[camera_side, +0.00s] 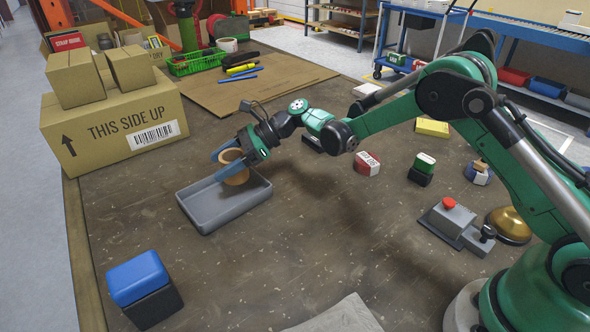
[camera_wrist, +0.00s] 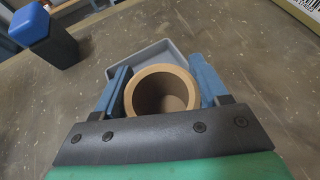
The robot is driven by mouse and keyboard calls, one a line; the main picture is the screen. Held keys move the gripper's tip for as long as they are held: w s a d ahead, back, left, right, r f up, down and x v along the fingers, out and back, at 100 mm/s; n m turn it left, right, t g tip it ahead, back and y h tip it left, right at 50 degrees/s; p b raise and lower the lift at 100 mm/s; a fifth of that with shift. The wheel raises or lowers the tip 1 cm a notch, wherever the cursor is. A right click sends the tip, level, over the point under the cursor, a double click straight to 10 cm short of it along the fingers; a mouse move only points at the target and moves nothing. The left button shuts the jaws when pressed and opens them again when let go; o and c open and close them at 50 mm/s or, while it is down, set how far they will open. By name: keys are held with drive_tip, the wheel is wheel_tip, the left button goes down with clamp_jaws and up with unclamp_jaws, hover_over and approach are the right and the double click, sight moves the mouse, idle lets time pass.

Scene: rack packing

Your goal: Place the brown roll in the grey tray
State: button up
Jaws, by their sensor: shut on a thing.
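The brown roll (camera_side: 232,158) is a short hollow tube held between the blue fingers of my gripper (camera_side: 227,162). In the wrist view the roll (camera_wrist: 161,72) shows its open end, with a blue finger on each side of it. The grey tray (camera_side: 212,215) lies on the table, a shallow rectangle with low walls. In the side view the roll overlaps the tray's far end. In the wrist view the tray (camera_wrist: 150,52) shows just past the roll, partly hidden by it. I cannot tell whether the roll touches the tray's floor.
A large cardboard box (camera_side: 100,130) with smaller boxes on top stands left of the tray. A blue-and-black block (camera_side: 143,285) stands near the front left. A red-and-white block (camera_side: 367,163) lies to the right. The table between the tray and that block is mostly clear.

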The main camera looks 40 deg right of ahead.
sight(228, 179)
drive_tip(key=shift+f, duration=1.95)
drive_tip(key=shift+f, duration=0.1)
drive_tip(key=o, duration=1)
